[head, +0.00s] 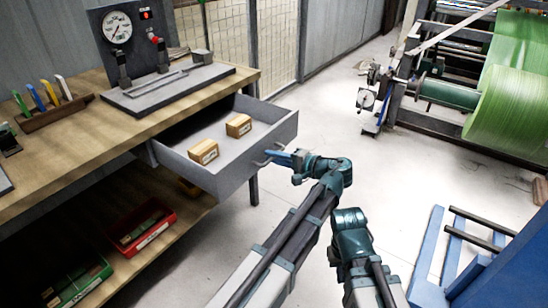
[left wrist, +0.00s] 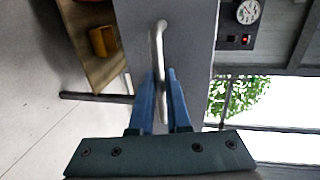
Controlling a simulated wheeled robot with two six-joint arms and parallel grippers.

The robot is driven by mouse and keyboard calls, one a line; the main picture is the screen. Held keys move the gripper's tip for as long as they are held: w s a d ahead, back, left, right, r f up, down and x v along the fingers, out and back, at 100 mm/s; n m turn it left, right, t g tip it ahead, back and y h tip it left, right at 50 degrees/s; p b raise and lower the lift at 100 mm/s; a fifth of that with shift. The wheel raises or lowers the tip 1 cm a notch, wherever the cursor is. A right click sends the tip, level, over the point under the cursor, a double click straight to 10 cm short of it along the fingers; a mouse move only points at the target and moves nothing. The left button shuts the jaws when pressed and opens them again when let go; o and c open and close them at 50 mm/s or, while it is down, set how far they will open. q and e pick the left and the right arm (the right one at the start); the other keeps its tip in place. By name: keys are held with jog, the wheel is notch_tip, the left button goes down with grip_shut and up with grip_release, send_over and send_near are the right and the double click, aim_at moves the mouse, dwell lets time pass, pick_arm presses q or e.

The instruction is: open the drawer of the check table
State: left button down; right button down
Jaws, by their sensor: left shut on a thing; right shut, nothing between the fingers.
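The check table (head: 75,149) has a wooden top and stands at the left. Its grey drawer (head: 224,181) is pulled out, showing two small cardboard boxes (head: 204,151) and (head: 239,125) inside. My left gripper (head: 279,157) is shut on the metal drawer handle (head: 262,161) at the drawer front. In the left wrist view, the handle (left wrist: 157,45) runs between the blue fingers (left wrist: 164,100), against the grey drawer front (left wrist: 190,40). My right arm's teal joint shows in the head view, but its gripper is hidden.
A gauge panel (head: 137,38) and a pen rack (head: 52,112) stand on the table top. A red bin (head: 147,233) and a green bin (head: 80,287) sit on the lower shelf. A machine with a green roll (head: 515,105) is at the right. The floor beyond the drawer is clear.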

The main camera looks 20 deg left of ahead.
pick_arm(q)
jog(key=c, duration=0.9)
grip_release()
